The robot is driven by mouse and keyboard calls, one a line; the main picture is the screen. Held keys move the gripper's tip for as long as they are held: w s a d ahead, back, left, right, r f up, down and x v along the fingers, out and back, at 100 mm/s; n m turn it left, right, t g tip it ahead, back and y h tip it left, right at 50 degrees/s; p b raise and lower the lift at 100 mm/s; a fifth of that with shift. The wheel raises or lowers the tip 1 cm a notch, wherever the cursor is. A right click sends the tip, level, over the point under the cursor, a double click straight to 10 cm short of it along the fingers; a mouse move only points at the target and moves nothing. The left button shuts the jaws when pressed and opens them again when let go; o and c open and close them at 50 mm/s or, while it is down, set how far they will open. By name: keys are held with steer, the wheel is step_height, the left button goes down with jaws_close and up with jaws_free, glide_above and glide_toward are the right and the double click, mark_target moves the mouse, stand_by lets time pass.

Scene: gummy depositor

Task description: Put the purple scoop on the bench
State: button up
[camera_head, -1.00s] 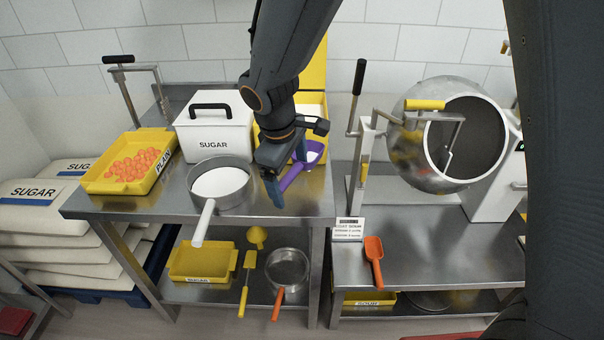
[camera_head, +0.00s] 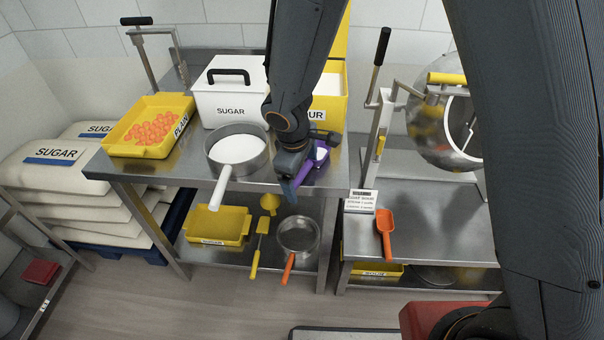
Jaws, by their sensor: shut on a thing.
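The purple scoop (camera_head: 306,172) is at the right end of the left steel bench (camera_head: 262,182), with some white powder showing in its bowl. My gripper (camera_head: 288,190) is at the scoop's handle and shut on it. The fingers and arm hide most of the handle. The scoop is low, over or at the bench top; I cannot tell whether it touches the steel.
A pan of white sugar (camera_head: 238,150), a white SUGAR box (camera_head: 232,95), a yellow tray of orange gummies (camera_head: 150,128) and an open yellow bin (camera_head: 328,112) crowd the bench. An orange scoop (camera_head: 385,230) lies on the right bench (camera_head: 430,215). Bare steel shows near the bench's front right.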

steer(key=shift+f, duration=0.1)
steer(key=o, duration=1.8)
steer(key=shift+r, duration=0.3)
steer(key=b+v, duration=0.1)
steer(key=v, duration=1)
steer(key=shift+s+a+r+b, duration=0.1)
steer(key=shift+s+r+b, duration=0.05)
steer(key=shift+r+b, duration=0.2)
steer(key=s+d+m, duration=0.2)
steer(key=d+m, duration=0.2)
steer(key=d, duration=0.3)
steer(key=s+d+f+m, duration=0.1)
steer(key=s+d+m, duration=0.2)
steer(key=d+m, duration=0.2)
steer(key=s+d+m+g+y, duration=0.1)
steer(key=d+m, duration=0.3)
steer(key=d, duration=0.7)
steer(key=shift+s+d+f, duration=0.2)
steer(key=shift+s+f, duration=0.15)
steer(key=shift+s, duration=0.35)
